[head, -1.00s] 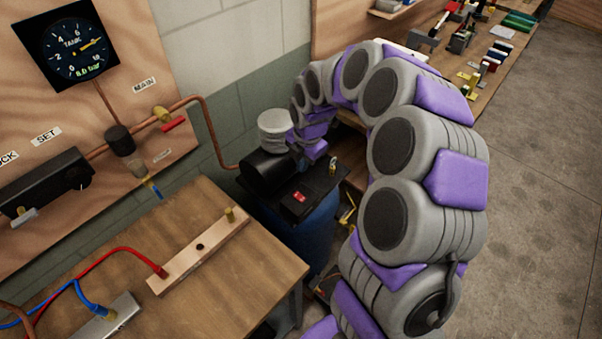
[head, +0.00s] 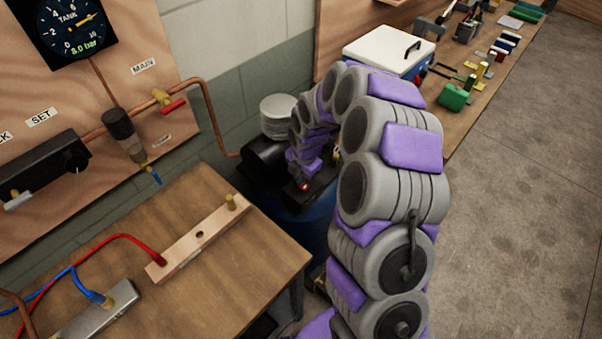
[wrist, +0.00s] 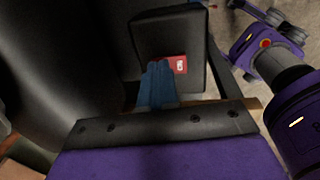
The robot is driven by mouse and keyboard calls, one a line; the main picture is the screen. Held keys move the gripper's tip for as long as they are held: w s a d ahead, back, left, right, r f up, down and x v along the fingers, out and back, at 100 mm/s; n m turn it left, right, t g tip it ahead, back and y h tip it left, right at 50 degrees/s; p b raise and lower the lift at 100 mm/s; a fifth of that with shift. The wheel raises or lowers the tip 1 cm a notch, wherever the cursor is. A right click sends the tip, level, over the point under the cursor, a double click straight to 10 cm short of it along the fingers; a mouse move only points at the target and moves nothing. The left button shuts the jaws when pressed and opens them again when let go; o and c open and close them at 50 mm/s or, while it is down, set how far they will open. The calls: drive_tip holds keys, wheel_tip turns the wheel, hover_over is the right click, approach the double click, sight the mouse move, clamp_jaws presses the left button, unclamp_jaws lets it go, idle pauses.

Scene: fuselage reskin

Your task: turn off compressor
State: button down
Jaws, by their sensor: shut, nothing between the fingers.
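The compressor (head: 262,157) stands behind the bench, with a black motor on top and a blue tank (head: 312,222) below. In the wrist view its red rocker switch (wrist: 180,64) with a white mark sits on a black box (wrist: 172,35). My gripper (wrist: 157,68) has its blue fingers shut and empty. Their tips overlap the left part of the switch in the picture; I cannot tell whether they touch it. In the head view my gripper end (head: 303,178) is down at the compressor top, and a bit of red switch shows beside it.
A wooden workbench (head: 215,275) with a pale bar stands at the lower left. The wall panel (head: 150,40) carries a tank gauge (head: 75,25) reading 8.0 bar and copper pipe. A tool bench (head: 470,100) lies at the upper right. Open floor (head: 520,210) is at the right.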

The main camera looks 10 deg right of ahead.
drive_tip(key=shift+a+g+p, duration=0.1)
drive_tip(key=shift+g+p, duration=0.2)
drive_tip(key=shift+p, duration=0.35)
drive_tip(key=shift+f, duration=0.25)
drive_tip(key=shift+s, duration=0.2)
drive_tip(key=shift+s+d+f, duration=0.1)
drive_tip(key=shift+s+d, duration=0.1)
drive_tip(key=shift+s, duration=0.3)
drive_tip(key=shift+s+d, duration=0.15)
drive_tip(key=shift+d, duration=0.05)
